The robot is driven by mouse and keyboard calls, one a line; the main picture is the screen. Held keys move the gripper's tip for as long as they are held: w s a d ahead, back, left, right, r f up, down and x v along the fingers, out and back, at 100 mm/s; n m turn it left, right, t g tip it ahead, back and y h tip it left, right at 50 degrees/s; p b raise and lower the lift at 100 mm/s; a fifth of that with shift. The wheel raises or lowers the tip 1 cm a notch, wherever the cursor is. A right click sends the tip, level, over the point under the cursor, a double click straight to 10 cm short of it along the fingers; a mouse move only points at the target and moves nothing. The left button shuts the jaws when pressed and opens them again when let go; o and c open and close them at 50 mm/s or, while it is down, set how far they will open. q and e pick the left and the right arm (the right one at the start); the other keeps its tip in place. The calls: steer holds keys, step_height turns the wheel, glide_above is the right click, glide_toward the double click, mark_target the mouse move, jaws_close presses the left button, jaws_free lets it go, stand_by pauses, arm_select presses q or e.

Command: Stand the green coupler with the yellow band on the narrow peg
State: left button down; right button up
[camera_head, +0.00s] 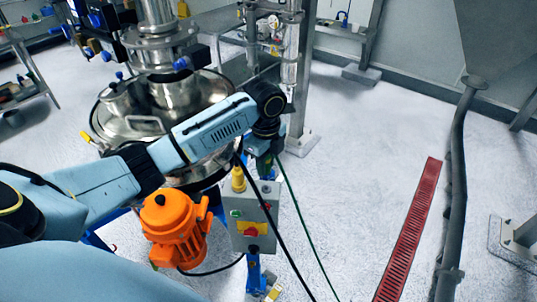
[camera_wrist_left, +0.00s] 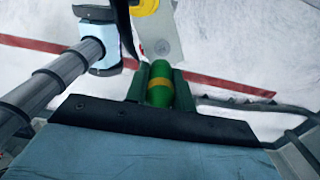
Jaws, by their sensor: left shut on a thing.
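My left gripper (camera_head: 265,168) hangs at the end of the left arm, just above and behind the control box. In the wrist view its two dark green fingers (camera_wrist_left: 161,82) are shut on a green coupler with a yellow band (camera_wrist_left: 160,92). In the head view the coupler is mostly hidden by the wrist. A blue upright post (camera_head: 254,268) stands in front of the control box, below the gripper and apart from it. I cannot tell which part is the narrow peg. My right gripper does not show.
The grey control box (camera_head: 257,216) has a red knob on a yellow plate. A yellow cone-shaped part (camera_head: 238,179) stands by its top left. An orange motor (camera_head: 174,228) is to the left. The steel sifter (camera_head: 170,120) is behind my arm. Floor to the right is clear up to a red grate (camera_head: 411,228).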

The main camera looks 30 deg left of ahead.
mark_target(266, 185)
arm_select(q)
steer(key=shift+w+f, duration=0.15)
steer(key=shift+f, duration=2.75)
steer(key=shift+f+b, duration=0.3)
steer(key=shift+f, duration=0.5)
steer(key=c, duration=1.1)
jaws_free()
